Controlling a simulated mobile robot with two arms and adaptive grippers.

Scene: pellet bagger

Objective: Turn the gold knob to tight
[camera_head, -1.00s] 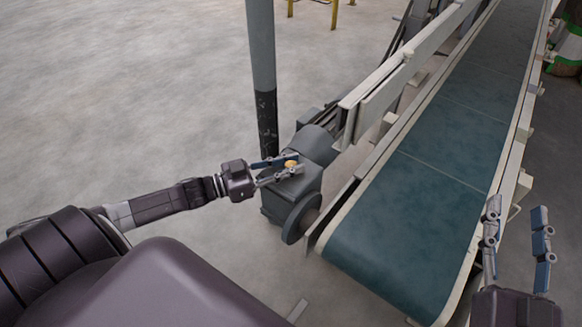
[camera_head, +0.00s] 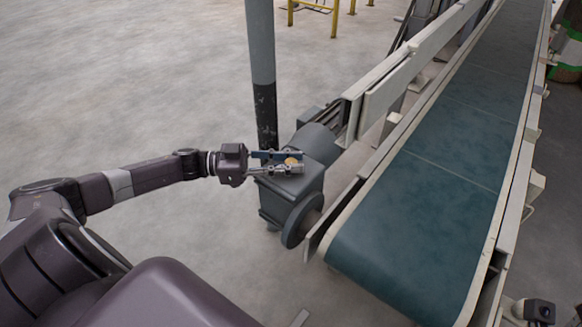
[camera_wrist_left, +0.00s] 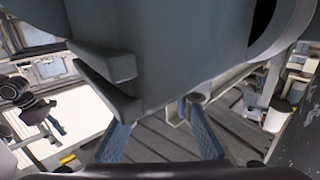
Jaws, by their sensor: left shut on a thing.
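The small gold knob (camera_head: 291,161) sits on top of the grey motor-like housing (camera_head: 290,192) beside the conveyor's near end. My left gripper (camera_head: 284,161) reaches in from the left, with one finger on each side of the knob, and is shut on it. In the left wrist view its two blue-padded fingers (camera_wrist_left: 160,140) show at the bottom, with a large grey body close above them. I cannot make out the knob in that view. Only a dark part of my right gripper (camera_head: 535,311) shows at the bottom right corner; its fingers cannot be made out.
The conveyor belt (camera_head: 425,225) with pale side rails runs from the lower middle to the upper right. A grey post (camera_head: 262,70) stands just behind the housing. A dark wheel (camera_head: 302,220) is on the housing's near side. The floor to the left is open.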

